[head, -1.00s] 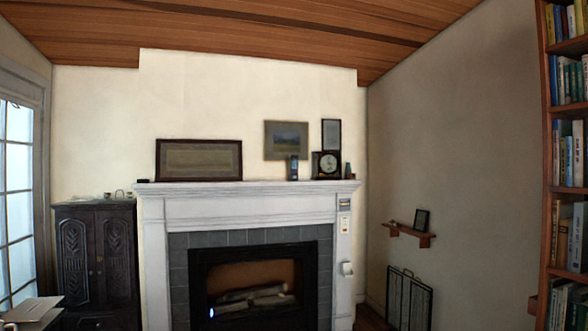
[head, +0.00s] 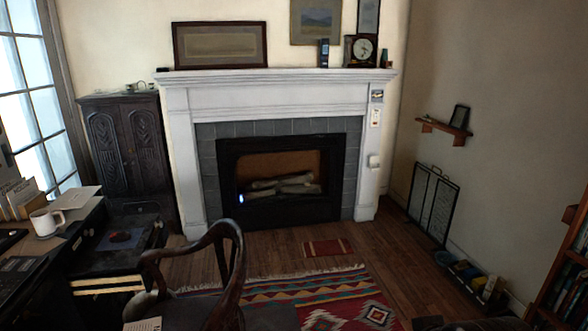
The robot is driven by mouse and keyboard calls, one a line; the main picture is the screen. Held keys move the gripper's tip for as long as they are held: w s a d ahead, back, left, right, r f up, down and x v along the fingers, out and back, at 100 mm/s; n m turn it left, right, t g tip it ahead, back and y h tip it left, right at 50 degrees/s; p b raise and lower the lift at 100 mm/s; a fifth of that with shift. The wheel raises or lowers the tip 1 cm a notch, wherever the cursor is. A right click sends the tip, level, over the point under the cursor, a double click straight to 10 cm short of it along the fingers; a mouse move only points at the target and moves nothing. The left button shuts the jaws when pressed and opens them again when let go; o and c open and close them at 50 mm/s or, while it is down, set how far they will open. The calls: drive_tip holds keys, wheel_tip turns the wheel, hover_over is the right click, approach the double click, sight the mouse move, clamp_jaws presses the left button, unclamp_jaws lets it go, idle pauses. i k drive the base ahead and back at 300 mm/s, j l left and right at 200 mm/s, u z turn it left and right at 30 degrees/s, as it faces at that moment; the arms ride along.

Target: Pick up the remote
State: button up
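I cannot pick out a remote with certainty in the head view. A small upright dark device with a bluish face (head: 324,53) stands on the mantel, and I cannot tell what it is. A small dark item (head: 162,69) lies at the mantel's left end, too small to identify. A pale flat object (head: 143,324) shows at the bottom edge by the chair, partly cut off. My gripper is not in view.
A white fireplace mantel (head: 280,79) stands ahead. A wooden chair (head: 233,268) and a cluttered desk with a white mug (head: 47,222) are at the lower left. A patterned rug (head: 330,290) covers the floor. Bookshelves (head: 563,275) stand at the right.

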sight(325, 51)
drive_tip(key=i, duration=2.9)
drive_tip(key=i+j+z, duration=0.1)
drive_tip(key=i, duration=1.3)
